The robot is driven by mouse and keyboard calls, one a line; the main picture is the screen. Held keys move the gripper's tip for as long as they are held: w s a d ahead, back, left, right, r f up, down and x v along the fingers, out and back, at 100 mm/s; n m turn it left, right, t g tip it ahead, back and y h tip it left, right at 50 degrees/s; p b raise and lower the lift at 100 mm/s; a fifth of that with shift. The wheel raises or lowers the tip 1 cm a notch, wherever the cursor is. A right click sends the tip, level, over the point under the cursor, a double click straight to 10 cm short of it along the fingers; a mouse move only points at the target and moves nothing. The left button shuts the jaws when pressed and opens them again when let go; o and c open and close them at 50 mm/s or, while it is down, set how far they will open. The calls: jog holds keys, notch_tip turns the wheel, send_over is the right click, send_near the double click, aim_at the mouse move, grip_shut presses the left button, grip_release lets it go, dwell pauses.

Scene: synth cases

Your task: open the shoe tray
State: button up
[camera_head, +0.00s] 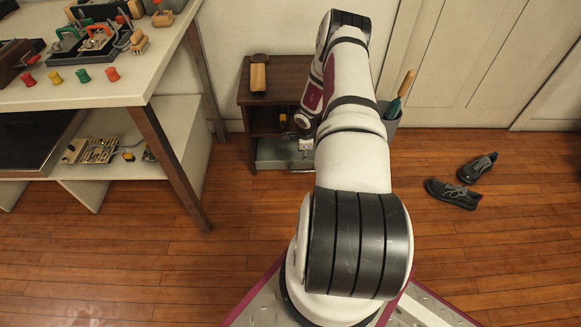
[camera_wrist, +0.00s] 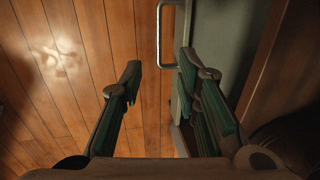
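The shoe tray (camera_head: 272,155) is the grey-green front at the bottom of the small dark cabinet (camera_head: 254,112) in the head view. My arm hides part of it, and I cannot tell how far it is shut. In the wrist view the tray's grey-green surface (camera_wrist: 214,40) is at the upper right, with a metal bar handle (camera_wrist: 161,38) along its left side. My gripper (camera_wrist: 158,62) is open and empty. The handle's near end shows between the fingertips, closer to the right finger. Contact cannot be made out. In the head view my gripper is largely hidden.
A brush-like item (camera_head: 258,78) lies on the cabinet top. Dark shoes (camera_head: 453,193) lie on the floor at right. A workbench (camera_head: 120,92) is at left. The wooden floor before the cabinet is clear.

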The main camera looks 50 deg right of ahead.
aim_at(302, 171)
jog(key=f+b, duration=0.2)
jog(key=f, duration=0.2)
jog(key=w+d+f+b, duration=0.1)
jog(key=f+b, duration=0.1)
jog(key=f, duration=0.3)
jog(key=f+b, duration=0.2)
jog(key=f, duration=0.3)
jog(key=shift+w+d, duration=0.4)
jog(key=shift+c, duration=0.4)
grip_shut()
